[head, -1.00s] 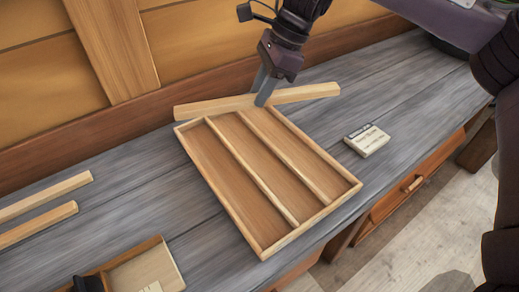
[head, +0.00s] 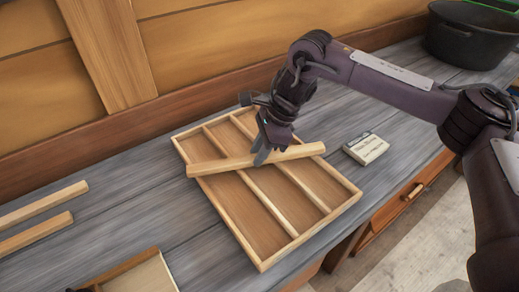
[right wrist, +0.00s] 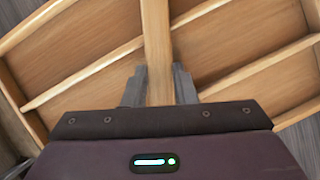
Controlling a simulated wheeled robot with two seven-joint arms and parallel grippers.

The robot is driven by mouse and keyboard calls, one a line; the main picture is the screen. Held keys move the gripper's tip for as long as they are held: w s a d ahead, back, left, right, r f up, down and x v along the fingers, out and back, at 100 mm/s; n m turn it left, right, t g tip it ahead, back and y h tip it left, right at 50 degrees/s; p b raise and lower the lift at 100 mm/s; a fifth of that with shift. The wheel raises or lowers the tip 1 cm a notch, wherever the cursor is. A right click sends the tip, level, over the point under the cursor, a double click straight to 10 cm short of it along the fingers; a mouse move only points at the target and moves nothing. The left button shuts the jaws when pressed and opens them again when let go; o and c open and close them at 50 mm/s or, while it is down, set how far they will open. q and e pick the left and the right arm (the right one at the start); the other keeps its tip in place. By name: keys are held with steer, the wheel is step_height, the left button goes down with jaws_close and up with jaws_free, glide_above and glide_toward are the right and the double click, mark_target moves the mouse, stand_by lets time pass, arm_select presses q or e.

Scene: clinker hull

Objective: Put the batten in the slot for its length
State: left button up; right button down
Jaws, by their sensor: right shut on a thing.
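My right gripper (head: 262,157) is shut on a pale wooden batten (head: 222,165), holding it near its middle. The batten lies crosswise over the slotted wooden tray (head: 252,258), at an angle to the slots and above the dividers. Its left end reaches the tray's left side. I cannot tell whether it touches the dividers. The tray has three long slots side by side. In the right wrist view the batten (right wrist: 156,45) runs up between the two fingers, with the tray's dividers (right wrist: 85,77) crossing behind it.
Two other battens (head: 40,203) lie on the grey bench at the left. A small box with a label (head: 366,148) sits right of the tray. Another wooden box (head: 145,272) is at the lower left edge. A dark pot (head: 470,40) stands at the back right.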

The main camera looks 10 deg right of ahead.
steer(key=c, duration=1.2)
jaws_free()
steer(key=shift+o, duration=0.2)
steer(key=v, duration=1.2)
